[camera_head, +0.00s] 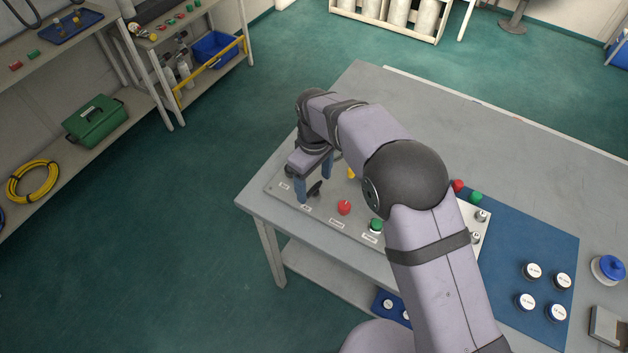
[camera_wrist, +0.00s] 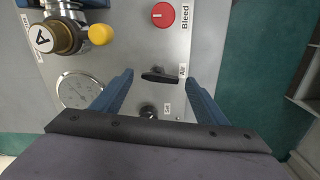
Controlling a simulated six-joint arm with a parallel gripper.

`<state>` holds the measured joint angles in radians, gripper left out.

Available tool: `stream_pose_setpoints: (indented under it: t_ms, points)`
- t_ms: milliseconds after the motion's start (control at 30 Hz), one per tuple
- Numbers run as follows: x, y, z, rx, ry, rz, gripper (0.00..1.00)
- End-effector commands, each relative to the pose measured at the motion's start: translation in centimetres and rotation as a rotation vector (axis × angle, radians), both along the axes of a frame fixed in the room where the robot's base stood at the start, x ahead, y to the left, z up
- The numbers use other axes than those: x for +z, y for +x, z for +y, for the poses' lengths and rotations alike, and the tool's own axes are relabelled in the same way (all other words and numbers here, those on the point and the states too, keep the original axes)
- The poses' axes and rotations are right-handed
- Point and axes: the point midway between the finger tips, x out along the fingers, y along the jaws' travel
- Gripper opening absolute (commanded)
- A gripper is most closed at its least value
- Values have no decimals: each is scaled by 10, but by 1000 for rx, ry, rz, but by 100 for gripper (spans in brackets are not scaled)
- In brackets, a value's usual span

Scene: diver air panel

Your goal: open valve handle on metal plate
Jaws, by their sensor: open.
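The black valve handle (camera_head: 315,188) is a short lever on the grey metal plate (camera_head: 325,213), which lies on the table. In the wrist view the black handle (camera_wrist: 160,76) lies roughly crosswise beside a label reading "Air". My gripper (camera_head: 313,180) is over the plate's left end, pointing down, with its two blue fingers apart. In the wrist view the fingers of my gripper (camera_wrist: 160,78) stand to the left and right of the handle, with gaps on both sides. Whether the fingertips are level with the handle is unclear.
A red knob (camera_wrist: 163,15) labelled "Bleed" is near the handle. A brass valve with a yellow cap (camera_wrist: 100,34), a gauge (camera_wrist: 78,90) and a small black knob (camera_wrist: 149,111) are also on the plate. A green knob (camera_head: 376,225) sits further right. The table's back is clear.

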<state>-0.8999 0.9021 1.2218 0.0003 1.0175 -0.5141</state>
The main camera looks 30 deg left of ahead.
Motion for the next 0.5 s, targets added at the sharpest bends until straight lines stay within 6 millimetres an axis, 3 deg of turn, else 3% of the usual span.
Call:
stream_pose_setpoints:
  t_ms: [500]
  points:
    - [60, 1, 1, 0, 5, -4, 67]
